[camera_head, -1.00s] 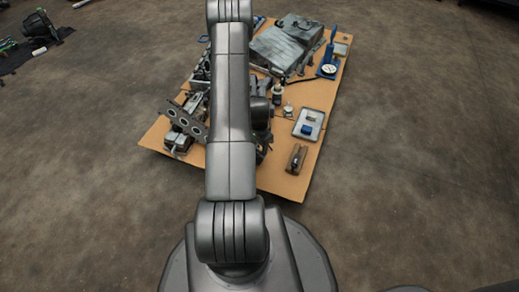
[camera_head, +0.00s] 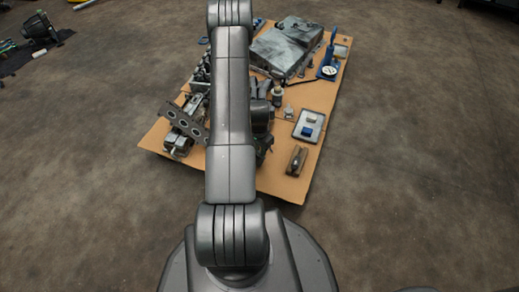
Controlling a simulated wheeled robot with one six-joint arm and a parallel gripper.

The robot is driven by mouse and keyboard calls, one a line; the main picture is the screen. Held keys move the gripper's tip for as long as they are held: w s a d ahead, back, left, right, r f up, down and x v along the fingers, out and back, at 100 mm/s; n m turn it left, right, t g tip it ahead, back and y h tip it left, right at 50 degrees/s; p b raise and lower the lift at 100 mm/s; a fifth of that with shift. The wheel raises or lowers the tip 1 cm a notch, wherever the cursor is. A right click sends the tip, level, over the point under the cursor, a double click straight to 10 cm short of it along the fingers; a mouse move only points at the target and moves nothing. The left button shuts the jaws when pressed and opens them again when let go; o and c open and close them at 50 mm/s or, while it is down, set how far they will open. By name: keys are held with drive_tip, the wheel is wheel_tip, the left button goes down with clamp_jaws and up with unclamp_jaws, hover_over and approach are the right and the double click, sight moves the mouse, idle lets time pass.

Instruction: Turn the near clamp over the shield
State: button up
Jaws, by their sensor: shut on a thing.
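My arm runs up the middle of the head view and covers part of the tan board. My gripper is hidden behind the arm, so its jaws and what they hold do not show. A dark grey plate with several round holes (camera_head: 184,122) lies tilted at the board's left side, above a blocky metal fixture (camera_head: 178,144). I cannot tell whether either is the shield or carries the near clamp. A small dark part (camera_head: 263,148) shows just right of the arm, partly covered by it.
The tan board (camera_head: 283,184) lies on a bare brown floor. On its right are a tray with a blue block (camera_head: 318,116), a brown-grey block (camera_head: 297,159) and a blue stand with a dial (camera_head: 329,70). A large grey housing (camera_head: 287,46) sits at the back.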

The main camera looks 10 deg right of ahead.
sight(259, 151)
drive_tip(key=shift+o, duration=0.2)
drive_tip(key=shift+n, duration=1.2)
drive_tip(key=o, duration=1)
drive_tip(key=shift+c, duration=0.2)
wheel_tip(259, 151, up, 14)
drive_tip(key=p, duration=0.4)
drive_tip(key=shift+f, duration=0.1)
